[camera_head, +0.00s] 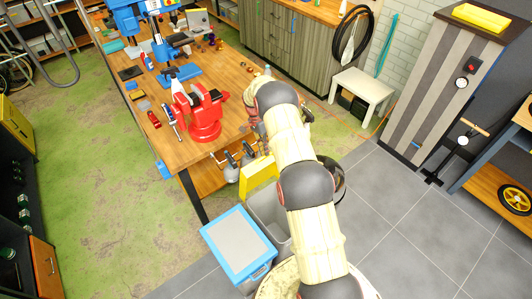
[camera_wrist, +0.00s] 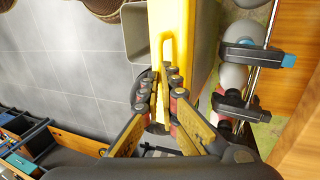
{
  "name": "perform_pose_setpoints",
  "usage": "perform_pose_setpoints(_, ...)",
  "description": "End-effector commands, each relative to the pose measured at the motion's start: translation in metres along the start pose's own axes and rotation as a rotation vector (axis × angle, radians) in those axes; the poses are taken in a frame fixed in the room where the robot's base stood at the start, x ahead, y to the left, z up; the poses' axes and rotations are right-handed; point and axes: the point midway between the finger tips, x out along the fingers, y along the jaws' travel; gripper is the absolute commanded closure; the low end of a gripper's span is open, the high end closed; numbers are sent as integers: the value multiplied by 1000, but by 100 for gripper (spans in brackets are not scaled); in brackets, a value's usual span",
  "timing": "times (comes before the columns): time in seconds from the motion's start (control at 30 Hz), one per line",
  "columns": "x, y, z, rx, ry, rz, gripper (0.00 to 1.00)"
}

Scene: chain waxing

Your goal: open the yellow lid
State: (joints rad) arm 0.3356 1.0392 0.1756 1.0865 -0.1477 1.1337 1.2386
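The yellow lid (camera_head: 258,174) stands steeply tilted at the far edge of a grey bin (camera_head: 268,213), beside the workbench, in the head view. In the wrist view the yellow lid (camera_wrist: 185,25) runs down the middle, with a slotted handle. My gripper (camera_wrist: 164,78) has its fingers close together on both sides of the yellow handle strip and looks shut on it. In the head view my arm hides my gripper and part of the bin. The bin's grey wall (camera_wrist: 136,32) shows left of the lid in the wrist view.
A blue-rimmed bin lid (camera_head: 238,245) is next to the grey bin. The wooden workbench (camera_head: 225,145) carries a red vise (camera_head: 205,117). Clamps on a metal bar (camera_wrist: 240,75) are close right of my gripper. Grey tiled floor (camera_head: 410,225) is open at right.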

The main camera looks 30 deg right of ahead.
Motion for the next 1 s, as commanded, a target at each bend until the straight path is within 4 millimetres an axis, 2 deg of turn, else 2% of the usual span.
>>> perform_pose_setpoints(0.03, 30, 5, 9, -1, -17, 27, 100)
perform_pose_setpoints(0.27, 30, 5, 8, 0, -17, 27, 100)
perform_pose_setpoints(0.3, 30, 5, 8, 0, -17, 27, 96)
perform_pose_setpoints(0.47, 30, 5, 8, 0, -17, 27, 87)
perform_pose_setpoints(0.6, 29, 5, 8, 1, -17, 26, 72)
perform_pose_setpoints(0.7, 29, 4, 8, 0, -17, 25, 66)
perform_pose_setpoints(1.0, 27, 4, 8, -1, -16, 23, 64)
